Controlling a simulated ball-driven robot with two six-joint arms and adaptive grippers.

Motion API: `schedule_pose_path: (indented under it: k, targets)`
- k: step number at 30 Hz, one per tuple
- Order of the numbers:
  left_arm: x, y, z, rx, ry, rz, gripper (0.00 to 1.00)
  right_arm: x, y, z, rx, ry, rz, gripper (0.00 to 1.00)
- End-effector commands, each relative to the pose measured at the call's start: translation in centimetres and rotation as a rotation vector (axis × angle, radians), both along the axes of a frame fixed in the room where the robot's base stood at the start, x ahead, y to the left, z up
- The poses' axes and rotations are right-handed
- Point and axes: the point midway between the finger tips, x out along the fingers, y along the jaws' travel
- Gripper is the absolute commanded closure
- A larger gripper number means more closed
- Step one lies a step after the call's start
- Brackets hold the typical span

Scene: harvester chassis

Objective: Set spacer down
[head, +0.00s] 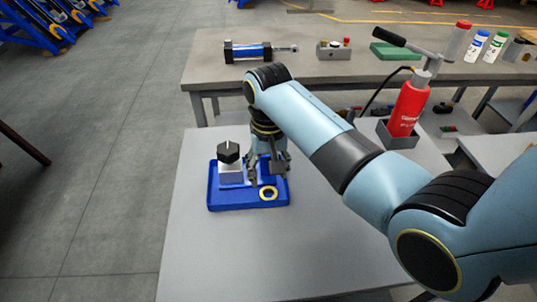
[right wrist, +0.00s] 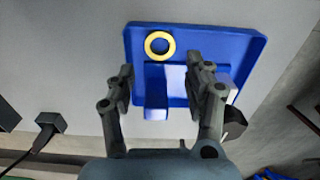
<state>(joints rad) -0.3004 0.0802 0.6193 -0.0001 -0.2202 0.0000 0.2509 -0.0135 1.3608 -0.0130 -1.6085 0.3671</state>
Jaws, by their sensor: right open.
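The spacer appears to be the yellow ring (head: 268,193), lying flat in the blue tray (head: 228,205) near its front right corner. In the right wrist view the ring (right wrist: 160,44) lies on the floor of the tray (right wrist: 258,50), just beyond my fingertips. My right gripper (head: 266,174) points down over the tray, and its fingers also show in the right wrist view (right wrist: 162,72). They are apart, with nothing gripped. A lighter blue piece (right wrist: 155,100) shows below and between them; I cannot tell if it is part of the tray. My left gripper is not in view.
A pale block with a black knob (head: 228,153) stands at the tray's left side, close to my right gripper. The grey table (head: 225,255) is clear in front. A red bottle (head: 408,108) with a lever stands at the right. A workbench (head: 320,70) runs behind.

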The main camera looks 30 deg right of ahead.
Motion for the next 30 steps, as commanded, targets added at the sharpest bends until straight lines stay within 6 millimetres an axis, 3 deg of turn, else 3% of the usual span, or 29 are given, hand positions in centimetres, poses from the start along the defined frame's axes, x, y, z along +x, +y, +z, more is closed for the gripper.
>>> schedule_pose_path:
  k: [3, 9, 30]
  targets:
    - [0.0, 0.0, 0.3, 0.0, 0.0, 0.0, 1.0, 0.0, 0.0, 2.5, 0.0, -0.002, 0.0, 0.47]
    - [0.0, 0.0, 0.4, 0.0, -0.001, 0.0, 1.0, 0.0, 0.0, 4.6, 0.0, 0.0, 0.0, 0.47]
    - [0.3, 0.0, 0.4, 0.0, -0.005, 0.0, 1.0, 0.0, 0.0, 4.9, 0.0, 0.001, 0.0, 0.47]
